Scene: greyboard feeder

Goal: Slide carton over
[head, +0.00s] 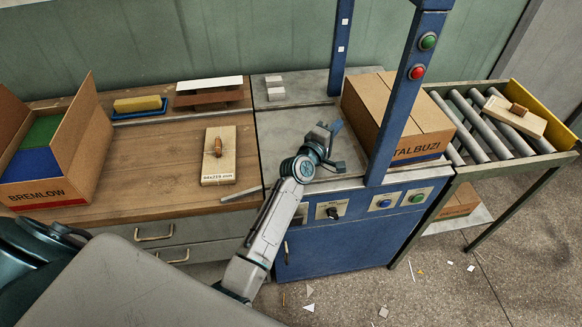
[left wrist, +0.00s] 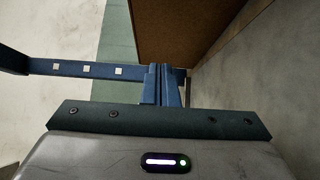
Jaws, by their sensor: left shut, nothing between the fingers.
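The closed brown carton marked TALBUZI (head: 372,105) stands on the right part of the grey machine bed (head: 290,130), at the blue frame, with its right end towards the roller conveyor. A blue post hides part of its front. In the left wrist view the carton (left wrist: 185,30) fills the top, just beyond the fingers. My left gripper (head: 336,127) is low over the bed, left of the carton. Its blue fingers (left wrist: 161,85) are together and empty. I cannot tell whether they touch the carton. My right gripper is not in view.
The roller conveyor (head: 470,128) carries a wooden board with an orange handle (head: 518,110). The blue frame post (head: 395,110) stands in front of the carton. An open carton marked BREMLOW (head: 95,150) and another handled board (head: 218,165) are on the wooden bench at left.

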